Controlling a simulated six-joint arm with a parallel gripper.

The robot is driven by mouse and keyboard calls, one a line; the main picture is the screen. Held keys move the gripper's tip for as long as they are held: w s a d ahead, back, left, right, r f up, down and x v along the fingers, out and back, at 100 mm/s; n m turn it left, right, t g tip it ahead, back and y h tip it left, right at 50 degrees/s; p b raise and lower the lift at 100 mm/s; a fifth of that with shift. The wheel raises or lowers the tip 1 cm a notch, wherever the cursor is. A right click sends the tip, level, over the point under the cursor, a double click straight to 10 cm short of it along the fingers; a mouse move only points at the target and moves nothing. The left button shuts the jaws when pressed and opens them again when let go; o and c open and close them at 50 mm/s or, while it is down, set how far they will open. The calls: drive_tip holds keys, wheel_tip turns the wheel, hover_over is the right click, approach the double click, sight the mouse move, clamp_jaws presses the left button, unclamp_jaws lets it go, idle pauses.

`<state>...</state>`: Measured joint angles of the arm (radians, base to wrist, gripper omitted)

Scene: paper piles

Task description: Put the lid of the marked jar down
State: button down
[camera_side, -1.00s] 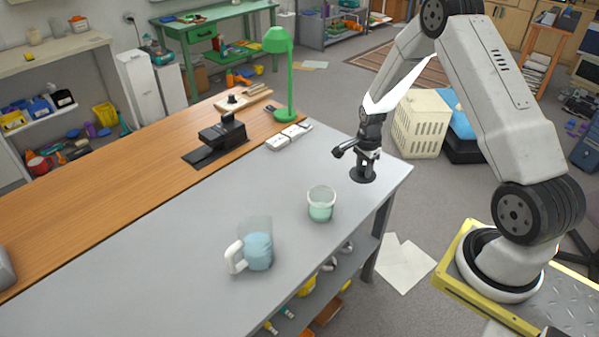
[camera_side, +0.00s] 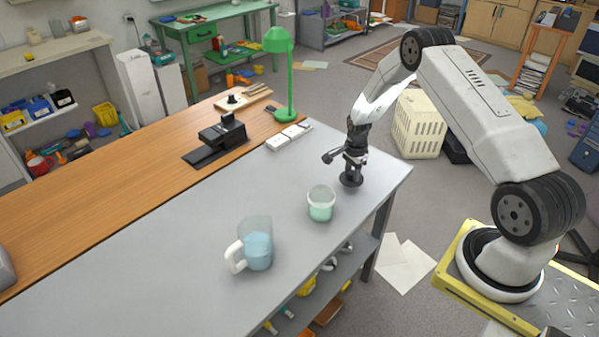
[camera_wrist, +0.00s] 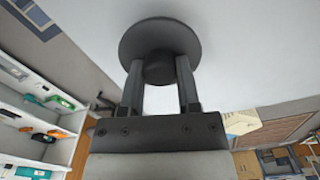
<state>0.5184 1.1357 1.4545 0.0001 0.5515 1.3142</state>
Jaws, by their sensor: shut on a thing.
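My gripper (camera_side: 353,166) is shut on a round black lid (camera_side: 351,181) by its knob. In the wrist view the lid (camera_wrist: 160,36) is a flat dark disc, with its knob between the two fingers of my gripper (camera_wrist: 158,76). In the side view the lid is over the grey table's right part, roughly level; I cannot tell whether it touches the surface. A small open glass jar (camera_side: 320,205) with pale green content stands upright to the lid's left and nearer the camera, apart from it. I see no clear mark on it.
A glass jug (camera_side: 257,247) with blue liquid and a white handle stands farther left on the grey table (camera_side: 180,262). White boxes (camera_side: 289,137), a green lamp (camera_side: 283,75) and a black device (camera_side: 222,135) lie behind. The surface around the jar is mostly clear.

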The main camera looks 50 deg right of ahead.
sight(351, 179)
drive_tip(key=shift+w+d+f, duration=0.1)
drive_tip(key=shift+w+f, duration=0.05)
drive_tip(key=shift+f, duration=1.5)
drive_tip(key=shift+f, duration=0.15)
drive_tip(key=shift+c, duration=1.6)
unclamp_jaws()
wheel_tip(351, 179, up, 12)
drive_tip(key=shift+r, duration=0.15)
